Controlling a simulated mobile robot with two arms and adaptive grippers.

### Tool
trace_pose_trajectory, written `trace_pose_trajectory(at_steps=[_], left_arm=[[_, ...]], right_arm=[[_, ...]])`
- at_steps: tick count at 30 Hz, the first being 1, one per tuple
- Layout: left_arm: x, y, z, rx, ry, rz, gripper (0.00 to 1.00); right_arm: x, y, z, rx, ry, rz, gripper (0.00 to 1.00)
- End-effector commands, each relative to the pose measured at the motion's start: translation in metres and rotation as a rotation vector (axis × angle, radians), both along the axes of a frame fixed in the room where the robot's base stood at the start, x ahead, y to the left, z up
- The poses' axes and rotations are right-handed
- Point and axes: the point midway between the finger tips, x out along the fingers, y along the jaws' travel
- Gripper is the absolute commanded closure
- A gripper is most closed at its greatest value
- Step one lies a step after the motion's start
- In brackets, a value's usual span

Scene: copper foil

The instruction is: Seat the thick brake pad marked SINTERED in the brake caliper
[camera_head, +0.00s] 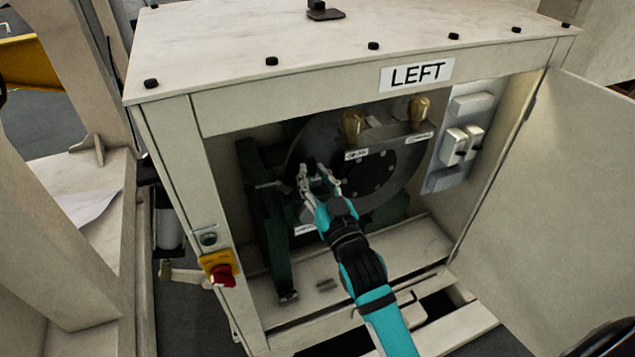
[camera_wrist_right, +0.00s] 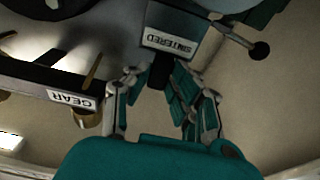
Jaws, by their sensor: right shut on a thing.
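The thick brake pad marked SINTERED (camera_wrist_right: 172,42) shows at the top middle of the right wrist view, its white label upside down. My right gripper (camera_wrist_right: 165,88) is shut on the pad's dark lower part, with a jointed finger on either side. In the head view my right gripper (camera_head: 319,178) reaches into the cabinet, in front of the round grey disc (camera_head: 390,175). The pad is too small and dark to make out there. I cannot clearly tell the brake caliper from the dark parts around the disc, nor whether the pad touches it. My left gripper is not in view.
Brass knobs (camera_head: 352,122) stand above the gripper. A green frame (camera_head: 262,225) is left of it. A GEAR label (camera_wrist_right: 72,99) shows near the fingers.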

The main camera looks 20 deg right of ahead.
Motion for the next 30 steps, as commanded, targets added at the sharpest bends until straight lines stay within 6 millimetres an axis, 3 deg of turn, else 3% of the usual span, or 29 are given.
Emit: trace_pose_trajectory(at_steps=[20, 30], left_arm=[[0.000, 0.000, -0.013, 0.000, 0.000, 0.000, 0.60], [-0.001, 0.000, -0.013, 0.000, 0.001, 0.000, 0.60]], right_arm=[[0.034, 0.001, 0.000, 0.000, -0.003, 0.000, 1.00], [0.034, 0.007, 0.000, 0.000, -0.002, 0.000, 1.00]])
